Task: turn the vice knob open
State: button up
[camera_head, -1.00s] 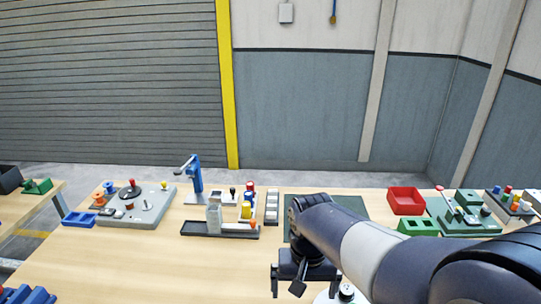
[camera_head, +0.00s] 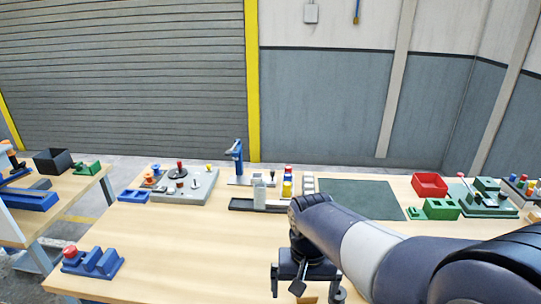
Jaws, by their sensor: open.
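A blue block fixture with slots (camera_head: 98,264) stands at the front left of the table, with a red knob (camera_head: 70,252) on its left end. It looks like a vice, but I cannot tell for sure. My gripper (camera_head: 306,288) hangs at the bottom middle of the picture, fingers apart and pointing down. My arm comes in from the lower right and hides part of the table.
A grey board with knobs (camera_head: 200,190), a dark tray (camera_head: 243,205), a blue stand (camera_head: 238,155), and a green mat (camera_head: 370,200) line the back. A red bin (camera_head: 429,185) and green blocks (camera_head: 440,209) are at right. Another table stands left.

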aim_at(70, 251)
jog(key=k+j, duration=0.25)
jog(key=j, duration=0.15)
jog(key=k+j+u, duration=0.1)
jog(key=j, duration=0.25)
jog(key=k+j, duration=0.55)
jog(key=j, duration=0.25)
jog(key=k+j+u, duration=0.1)
jog(key=k+j, duration=0.15)
jog(key=j, duration=0.15)
